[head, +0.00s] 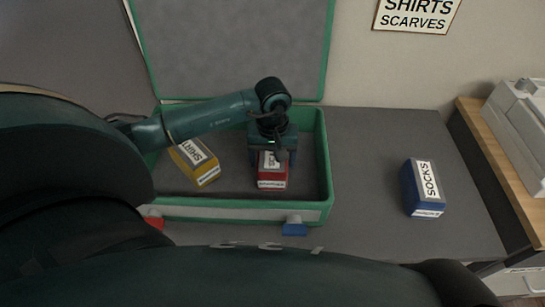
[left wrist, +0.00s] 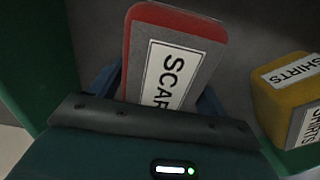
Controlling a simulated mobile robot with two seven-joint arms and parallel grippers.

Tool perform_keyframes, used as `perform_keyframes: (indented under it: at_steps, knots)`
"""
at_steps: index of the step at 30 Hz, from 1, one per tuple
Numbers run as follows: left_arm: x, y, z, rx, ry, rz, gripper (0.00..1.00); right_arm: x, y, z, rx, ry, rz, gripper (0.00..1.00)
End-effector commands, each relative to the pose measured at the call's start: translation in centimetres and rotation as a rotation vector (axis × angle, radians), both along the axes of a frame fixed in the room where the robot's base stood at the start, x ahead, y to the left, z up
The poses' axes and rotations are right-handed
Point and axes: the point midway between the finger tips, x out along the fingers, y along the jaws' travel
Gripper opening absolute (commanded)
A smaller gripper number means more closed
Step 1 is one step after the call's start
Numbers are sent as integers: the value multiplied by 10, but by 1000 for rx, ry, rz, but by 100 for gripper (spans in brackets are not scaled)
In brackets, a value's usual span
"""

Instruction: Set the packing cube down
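The red packing cube (head: 272,171) has a white label reading "SCAR…" in the left wrist view (left wrist: 172,60). It is inside the open green suitcase (head: 240,212), right of the middle. My left gripper (head: 272,150) reaches down over it from above. Its blue fingers lie along both sides of the cube, close against it, and seem shut on it. Whether the cube's underside touches the suitcase floor is hidden. A yellow cube labelled "SHIRTS" (head: 195,161) lies in the suitcase to the left, apart from the red one. My right gripper is not in view.
A blue cube labelled "SOCKS" (head: 423,187) stands on the grey surface right of the suitcase. The raised lid (head: 235,45) stands behind. A wall sign (head: 417,15) reads "SHIRTS SCARVES". A wooden-topped unit with a white machine (head: 520,125) is at far right.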

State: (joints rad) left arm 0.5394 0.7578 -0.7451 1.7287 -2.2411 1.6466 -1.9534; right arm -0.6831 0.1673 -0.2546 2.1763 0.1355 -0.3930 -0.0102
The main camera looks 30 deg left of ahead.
Motion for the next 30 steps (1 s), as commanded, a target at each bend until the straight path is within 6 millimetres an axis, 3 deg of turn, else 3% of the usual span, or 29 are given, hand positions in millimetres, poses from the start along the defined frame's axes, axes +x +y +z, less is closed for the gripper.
perform_keyframes:
  at_steps: [5,16,30]
  knots:
    - [0,0,0,0,0,0,90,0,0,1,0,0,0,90]
    - [1,0,10,-1,-3,0,90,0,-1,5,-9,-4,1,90]
    - [1,0,104,0,-4,0,90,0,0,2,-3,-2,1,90]
